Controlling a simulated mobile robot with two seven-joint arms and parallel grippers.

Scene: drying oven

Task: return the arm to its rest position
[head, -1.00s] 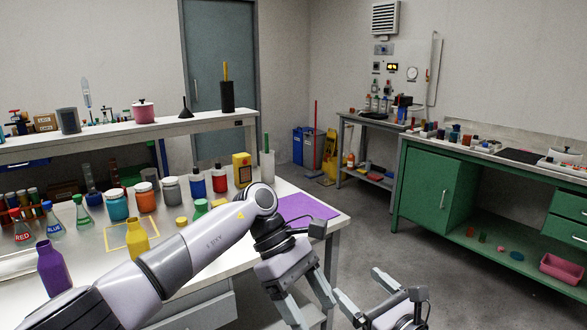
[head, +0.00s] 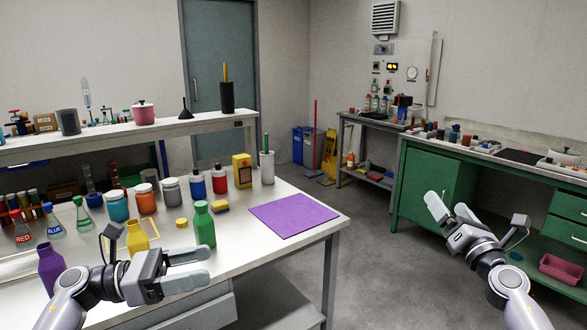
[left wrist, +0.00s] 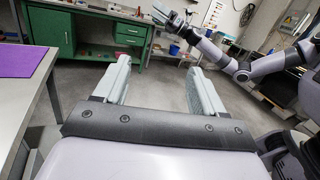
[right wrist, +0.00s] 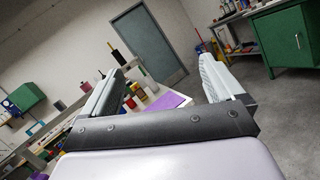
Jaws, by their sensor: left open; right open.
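My left gripper (head: 188,268) is open and empty over the front edge of the white table, in front of the green bottle (head: 204,226). Its two spread fingers (left wrist: 160,85) show nothing between them in the left wrist view. My right gripper (head: 450,212) is open and empty over the floor, in front of the green workbench (head: 425,190). Its fingers (right wrist: 165,85) are apart in the right wrist view. Both forearms come in from the lower corners of the head view.
The white table (head: 290,245) holds several bottles, jars and flasks, with a yellow bottle (head: 137,238) and a purple bottle (head: 50,268) close to my left arm. A purple mat (head: 293,215) lies bare at its right end. Open floor (head: 385,265) lies between table and workbench.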

